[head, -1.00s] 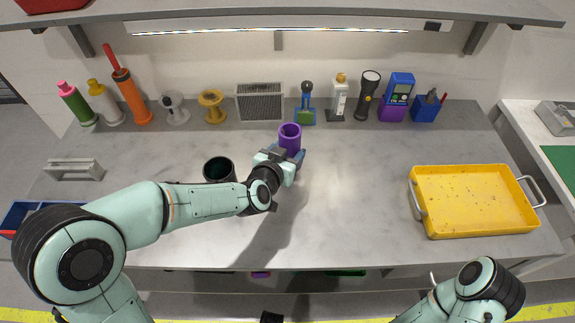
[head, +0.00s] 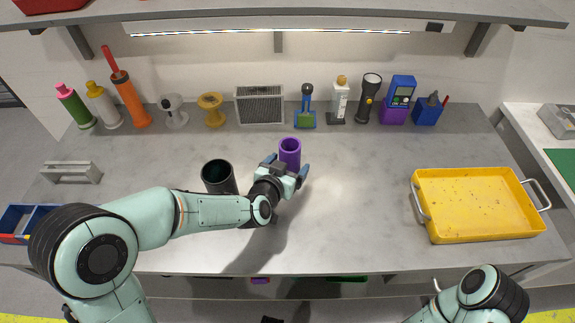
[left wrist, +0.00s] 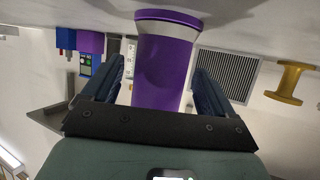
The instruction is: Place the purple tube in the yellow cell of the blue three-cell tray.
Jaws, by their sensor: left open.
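The purple tube (head: 290,151) stands upright near the middle of the grey workbench. My left gripper (head: 287,166) is open, with its blue fingers on either side of the tube. In the left wrist view the tube (left wrist: 163,72) sits between the open fingers, with a gap visible on each side, and its flared end is near the bench surface.
A dark cup (head: 218,178) stands just left of my left gripper. A grey handle (head: 71,172) lies at the left. A yellow tray (head: 476,204) is at the right. Bottles, a vent box (head: 260,105), a flashlight (head: 368,98) and other items line the back. The bench right of centre is clear.

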